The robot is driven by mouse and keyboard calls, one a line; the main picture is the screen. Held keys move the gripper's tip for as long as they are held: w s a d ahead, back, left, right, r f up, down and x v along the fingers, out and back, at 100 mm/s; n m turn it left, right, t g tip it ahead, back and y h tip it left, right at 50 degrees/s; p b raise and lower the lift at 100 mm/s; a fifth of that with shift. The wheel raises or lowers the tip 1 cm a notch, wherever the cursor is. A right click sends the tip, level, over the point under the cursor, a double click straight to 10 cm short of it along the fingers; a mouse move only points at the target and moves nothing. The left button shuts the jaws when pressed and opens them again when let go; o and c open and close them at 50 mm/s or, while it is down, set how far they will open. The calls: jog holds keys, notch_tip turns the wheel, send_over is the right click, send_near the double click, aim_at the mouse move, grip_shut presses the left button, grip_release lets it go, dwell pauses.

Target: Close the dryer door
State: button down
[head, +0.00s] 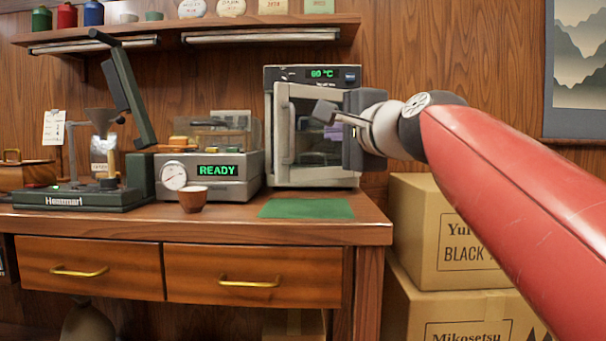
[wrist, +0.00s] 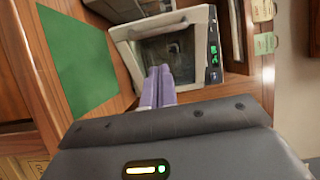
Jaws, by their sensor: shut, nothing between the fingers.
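The dryer (head: 312,73) stands on the right end of the wooden counter, its display reading 60 °C. Its pale-framed door (head: 283,150) lies across the front, close to the body; I cannot tell whether it is fully closed. My gripper (head: 325,132) is in front of the door and covers much of its right half. In the wrist view, the door's pale frame and dark window (wrist: 170,48) lie just beyond my gripper (wrist: 156,78). Its lavender fingers are together and empty, pointing at the frame's near edge. Whether they touch it is unclear.
A green mat (head: 306,208) lies on the counter before the dryer. A READY machine (head: 240,190) and a small brown cup (head: 193,200) are to its left. Cardboard boxes (head: 415,220) are stacked beside the counter. A shelf (head: 200,30) runs above.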

jog(key=p+x, duration=0.1)
jog(key=x, duration=0.9)
jog(key=shift+a+f, duration=0.2)
jog(key=shift+a, duration=0.3)
jog(key=shift+h, duration=0.3)
